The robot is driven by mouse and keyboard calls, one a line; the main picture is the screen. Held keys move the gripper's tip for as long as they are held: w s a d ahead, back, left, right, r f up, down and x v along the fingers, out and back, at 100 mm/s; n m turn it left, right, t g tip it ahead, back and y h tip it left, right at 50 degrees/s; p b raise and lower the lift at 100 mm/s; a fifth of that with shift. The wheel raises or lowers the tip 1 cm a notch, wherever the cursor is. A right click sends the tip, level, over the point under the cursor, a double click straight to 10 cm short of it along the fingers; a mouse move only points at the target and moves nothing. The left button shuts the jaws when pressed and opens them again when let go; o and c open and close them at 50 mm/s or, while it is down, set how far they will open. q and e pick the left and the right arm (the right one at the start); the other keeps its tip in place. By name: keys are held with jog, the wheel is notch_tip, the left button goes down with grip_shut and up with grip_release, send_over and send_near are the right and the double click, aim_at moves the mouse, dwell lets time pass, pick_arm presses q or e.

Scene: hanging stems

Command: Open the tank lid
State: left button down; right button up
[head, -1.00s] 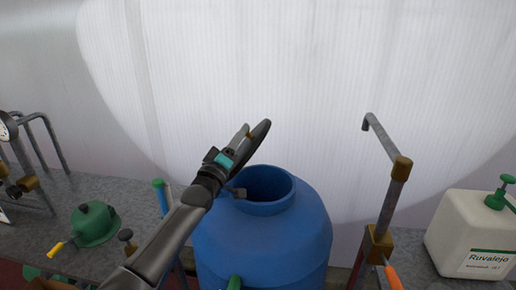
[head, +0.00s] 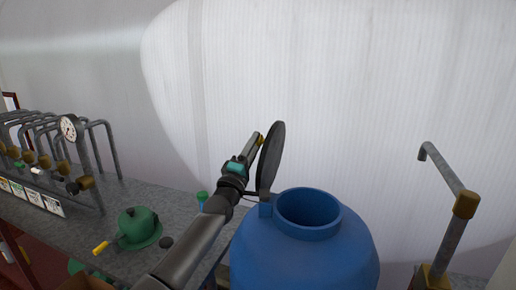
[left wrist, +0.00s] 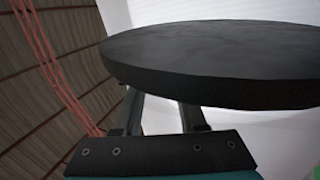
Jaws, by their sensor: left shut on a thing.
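The blue tank (head: 305,250) stands on the right of centre in the head view, its round mouth uncovered. The dark round tank lid (head: 270,158) stands swung up, nearly upright, at the left side of the mouth, by the hinge block. My left gripper (head: 259,141) is at the upper left edge of the lid and is shut on it. In the left wrist view the black lid (left wrist: 215,60) fills the upper right, just beyond the gripper fingers (left wrist: 160,115); the exact contact is hidden under the lid. My right gripper is not in view.
A green lidded pot (head: 138,228) sits on the grey bench (head: 85,250) to the left. Pipes with a round gauge (head: 70,128) and brass valves stand behind it. A bent pipe with brass fittings (head: 466,205) rises to the right of the tank.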

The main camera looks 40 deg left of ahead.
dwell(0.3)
pick_arm(q)
jog(key=shift+c, duration=2.3)
grip_release()
jog(key=shift+s, duration=0.1)
jog(key=b+v, duration=0.1)
jog(key=v, duration=1.4)
jog(key=shift+b, duration=0.4)
jog(key=shift+f, duration=0.1)
